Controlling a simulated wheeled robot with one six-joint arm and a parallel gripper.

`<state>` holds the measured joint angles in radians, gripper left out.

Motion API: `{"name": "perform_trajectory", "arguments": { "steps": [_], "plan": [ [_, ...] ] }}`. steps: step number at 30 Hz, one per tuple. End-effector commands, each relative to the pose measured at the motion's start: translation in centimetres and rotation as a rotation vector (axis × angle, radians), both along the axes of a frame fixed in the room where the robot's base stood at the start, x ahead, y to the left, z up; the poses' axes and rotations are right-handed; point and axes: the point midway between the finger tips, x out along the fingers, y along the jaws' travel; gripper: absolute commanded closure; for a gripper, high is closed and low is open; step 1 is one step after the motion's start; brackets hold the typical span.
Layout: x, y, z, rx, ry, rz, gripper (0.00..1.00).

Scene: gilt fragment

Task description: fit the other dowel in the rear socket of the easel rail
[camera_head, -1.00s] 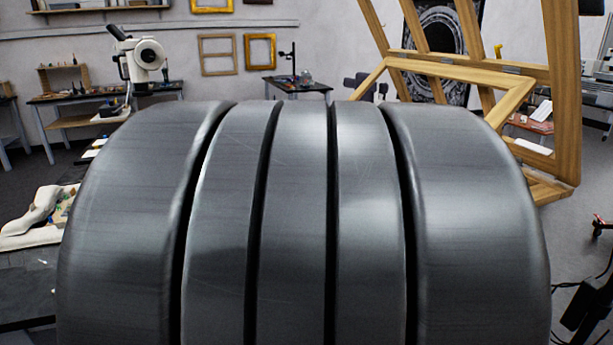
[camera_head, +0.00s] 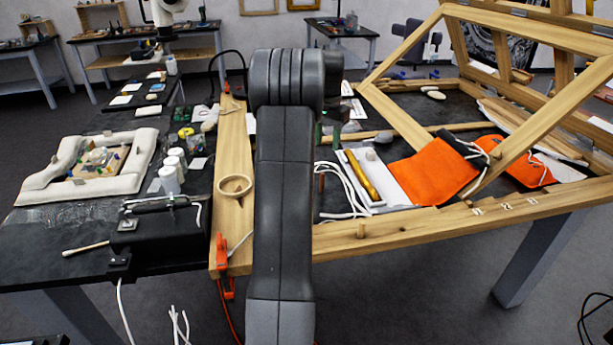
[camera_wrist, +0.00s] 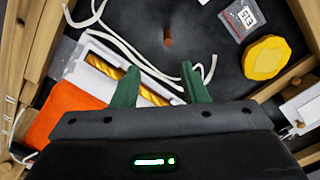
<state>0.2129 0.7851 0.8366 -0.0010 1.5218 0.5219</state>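My gripper (camera_wrist: 160,68) is open, its two green fingers apart with nothing between them. In the wrist view a small reddish-brown dowel (camera_wrist: 168,37) shows against the black surface, beyond the fingertips. A reddish stick (camera_head: 321,181), probably the same dowel, shows beside my arm in the head view. The wooden easel rail (camera_head: 440,226) runs along the front of the table. A short light dowel (camera_head: 361,230) stands upright in it. I cannot make out the rear socket; my arm hides part of the frame.
An orange cloth (camera_head: 420,175) and a white tray (camera_head: 362,193) with a gilt piece lie inside the frame. White cords (camera_wrist: 95,18) and a yellow disc (camera_wrist: 265,58) flank the dowel. A ring (camera_head: 235,185) rests on the left beam. A black box (camera_head: 160,232) stands left.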

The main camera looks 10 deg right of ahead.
Motion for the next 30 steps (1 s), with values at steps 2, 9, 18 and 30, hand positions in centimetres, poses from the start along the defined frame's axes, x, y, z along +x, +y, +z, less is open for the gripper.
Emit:
{"name": "perform_trajectory", "arguments": {
  "steps": [2,9,18,30],
  "plan": [
    [0.5,-0.4,-0.1,0.0,-0.001,-0.014,0.6],
    [0.6,-0.4,-3.6,0.002,0.004,-0.018,0.6],
    [0.6,-0.3,-8.2,0.001,-0.001,-0.017,0.6],
    [1.0,0.4,-12.6,0.001,0.001,-0.016,0.6]
  ]
}}
